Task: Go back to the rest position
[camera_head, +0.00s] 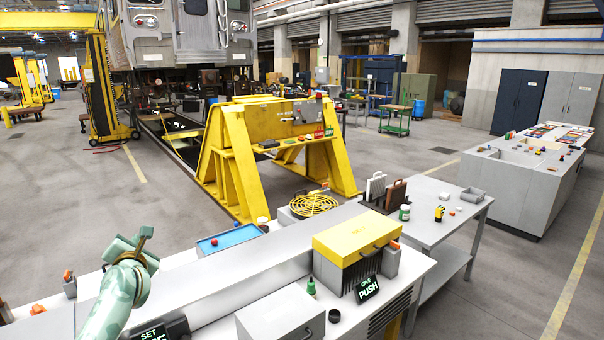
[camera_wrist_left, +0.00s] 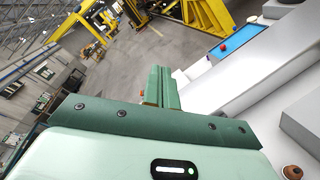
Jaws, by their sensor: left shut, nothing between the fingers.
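My left arm comes in at the lower left of the head view, pale green. Its dark green gripper (camera_head: 132,245) is raised above the left end of the grey bench. In the left wrist view the two fingers of the left gripper (camera_wrist_left: 160,88) lie together, with nothing between them. They touch no object that I can see. My right gripper is not in view.
A yellow stand (camera_head: 232,160) and a raised railcar (camera_head: 185,35) stand beyond. The floor at left is open.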

